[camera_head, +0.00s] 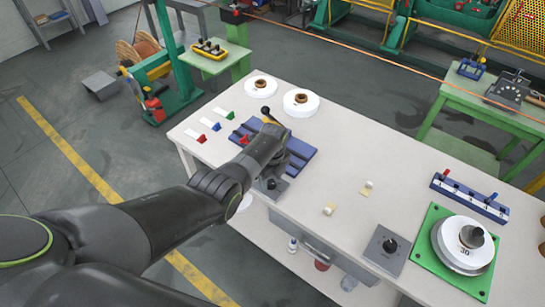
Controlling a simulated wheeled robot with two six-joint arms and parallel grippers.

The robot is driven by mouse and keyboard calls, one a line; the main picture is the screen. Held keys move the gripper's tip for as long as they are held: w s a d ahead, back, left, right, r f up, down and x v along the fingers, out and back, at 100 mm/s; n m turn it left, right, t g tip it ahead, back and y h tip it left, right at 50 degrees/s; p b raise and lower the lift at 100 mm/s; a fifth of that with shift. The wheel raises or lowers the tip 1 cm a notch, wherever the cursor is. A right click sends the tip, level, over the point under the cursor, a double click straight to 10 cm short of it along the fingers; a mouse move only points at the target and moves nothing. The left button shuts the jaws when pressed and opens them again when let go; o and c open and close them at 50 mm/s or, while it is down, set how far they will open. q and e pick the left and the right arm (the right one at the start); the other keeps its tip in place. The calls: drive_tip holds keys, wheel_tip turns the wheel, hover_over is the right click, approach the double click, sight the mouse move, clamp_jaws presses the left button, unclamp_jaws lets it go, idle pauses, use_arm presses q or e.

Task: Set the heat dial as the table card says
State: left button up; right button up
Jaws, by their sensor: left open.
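A round white dial (470,232) with a grey centre knob and "30" printed on it sits on a green plate (425,262) at the right of the white table. A grey square plate with a black knob (390,245) is to its left. I cannot tell for sure which is the heat dial. Two small cream cards, one nearer (329,209) and one farther (367,187), stand mid-table; their text is too small to read. My left gripper (270,122) is open, over the blue slotted tray at the table's left part, far from both knobs. My right gripper is out of view.
A blue rack (469,197) with small pegs lies behind the dial. Two white discs with brown centres (300,103) and several coloured-tipped tags (209,123) are at the far left. A green table (490,109) stands behind.

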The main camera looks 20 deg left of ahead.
sight(273, 181)
use_arm(q)
wheel_tip(273, 181, up, 16)
drive_tip(key=b, duration=0.1)
drive_tip(key=shift+w+d+r, duration=0.15)
drive_tip(key=shift+w+r, duration=0.05)
drive_tip(key=shift+w, duration=0.05)
idle(0.6)
